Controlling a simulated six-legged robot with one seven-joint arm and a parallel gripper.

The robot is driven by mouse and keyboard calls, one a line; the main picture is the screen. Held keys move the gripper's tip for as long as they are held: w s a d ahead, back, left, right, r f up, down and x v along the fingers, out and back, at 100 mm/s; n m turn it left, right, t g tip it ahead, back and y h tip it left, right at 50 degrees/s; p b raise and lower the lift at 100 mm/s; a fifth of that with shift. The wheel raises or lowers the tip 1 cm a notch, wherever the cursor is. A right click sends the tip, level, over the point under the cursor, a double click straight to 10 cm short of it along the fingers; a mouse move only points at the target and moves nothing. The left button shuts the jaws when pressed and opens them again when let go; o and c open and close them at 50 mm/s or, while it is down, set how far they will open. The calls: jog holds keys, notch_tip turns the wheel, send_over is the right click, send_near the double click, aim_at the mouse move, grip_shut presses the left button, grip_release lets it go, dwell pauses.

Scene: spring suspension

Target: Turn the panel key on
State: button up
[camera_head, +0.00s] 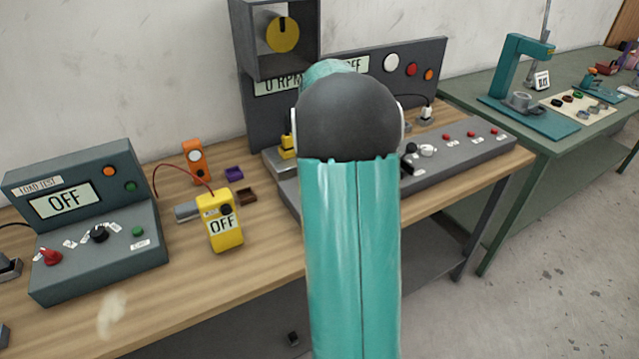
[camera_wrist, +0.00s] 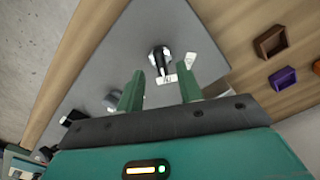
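The grey control panel (camera_head: 455,155) lies along the bench. It fills the middle of the wrist view (camera_wrist: 105,60). A small upright black switch part (camera_wrist: 158,58), which looks like the key, stands on it with white labels beside it. Its exact turn is too small to read. My gripper (camera_wrist: 160,88) is open, with its two green fingers spread apart and nothing between them. The black part shows beyond the fingertips, between their lines, and looks apart from them. In the head view my arm hides the gripper and this part of the panel. The upright display board (camera_head: 270,85) reads 0 RPM and OFF.
A load test box (camera_head: 95,225) reading OFF and a yellow meter (camera_head: 220,222) stand on the bench to the left. Purple (camera_head: 234,173) and brown (camera_head: 246,196) trays lie beside the panel. A silver knob (camera_wrist: 112,100) sits near the left finger. A green table (camera_head: 480,90) stands at right.

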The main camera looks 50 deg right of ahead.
notch_tip(320, 180, up, 10)
jog(key=shift+f, duration=0.15)
dwell(0.6)
jog(key=s+a+r+n+t, duration=0.1)
jog(key=s+a+r+n, duration=0.15)
jog(key=a, duration=0.85)
jog(key=s+a+r+n+t, duration=0.1)
jog(key=a+r+n+t, duration=0.15)
jog(key=a, duration=0.75)
jog(key=s+a+f+n+t, duration=0.1)
jog(key=s+a+n, duration=0.1)
jog(key=s+a, duration=0.3)
jog(key=s+a+f+n+t, duration=0.1)
jog(key=s+a, duration=0.4)
jog(key=a, duration=0.5)
jog(key=shift+s+f+n, duration=0.35)
jog(key=shift+f+n, duration=0.3)
jog(key=shift+n, duration=0.15)
jog(key=o, duration=0.4)
jog(key=shift+s+a+f, duration=0.15)
jog(key=shift+a, duration=0.1)
